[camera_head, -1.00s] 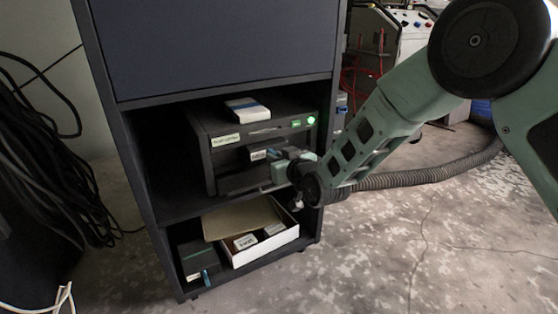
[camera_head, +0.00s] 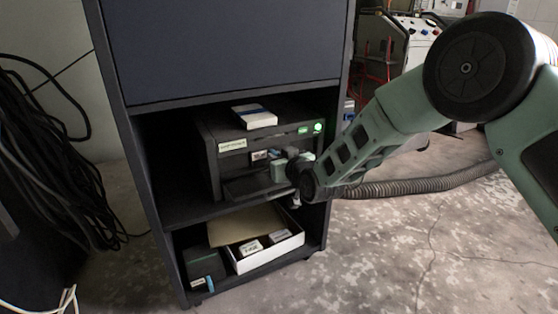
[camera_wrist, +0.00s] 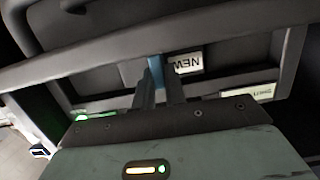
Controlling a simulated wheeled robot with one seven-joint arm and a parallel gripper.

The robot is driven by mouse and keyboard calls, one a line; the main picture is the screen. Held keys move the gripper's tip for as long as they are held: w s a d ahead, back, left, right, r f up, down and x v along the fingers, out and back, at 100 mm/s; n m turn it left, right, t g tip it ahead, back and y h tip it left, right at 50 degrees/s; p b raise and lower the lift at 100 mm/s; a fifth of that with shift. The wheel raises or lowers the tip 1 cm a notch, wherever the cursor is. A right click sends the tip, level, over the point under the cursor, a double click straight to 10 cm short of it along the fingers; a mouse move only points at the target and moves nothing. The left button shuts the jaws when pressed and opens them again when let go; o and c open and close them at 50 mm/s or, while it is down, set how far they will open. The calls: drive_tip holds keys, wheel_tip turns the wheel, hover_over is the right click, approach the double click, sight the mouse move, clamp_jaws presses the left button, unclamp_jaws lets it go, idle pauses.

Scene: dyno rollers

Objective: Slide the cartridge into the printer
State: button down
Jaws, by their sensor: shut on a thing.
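The printer (camera_head: 212,172) is a dark box on the cabinet's middle shelf, with its front flap (camera_head: 245,188) folded down and a green light lit. My gripper (camera_head: 277,163) is at the printer's front opening, shut on the cartridge (camera_head: 260,155). In the wrist view my gripper (camera_wrist: 159,75) pinches a blue tab beside the cartridge's white "NEW" label (camera_wrist: 188,63). The cartridge is at the opening of the printer (camera_wrist: 100,82); how deep it sits is hidden. The gripper hides part of the opening in the head view.
A white box with a blue stripe (camera_head: 254,116) lies on the printer. On the lower shelf, an open carton (camera_head: 270,260) holds small labelled items, beside a dark box (camera_head: 204,266). The cabinet's side walls (camera_head: 338,120) flank the printer. Cables hang at left.

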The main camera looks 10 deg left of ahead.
sight(272, 150)
drive_tip(key=shift+w+a+r, duration=0.1)
drive_tip(key=shift+w+a, duration=0.4)
drive_tip(key=shift+w, duration=0.25)
drive_tip(key=shift+w+a, duration=0.5)
drive_tip(key=shift+w, duration=0.2)
drive_tip(key=c, duration=1.4)
unclamp_jaws()
drive_tip(key=shift+o, duration=0.2)
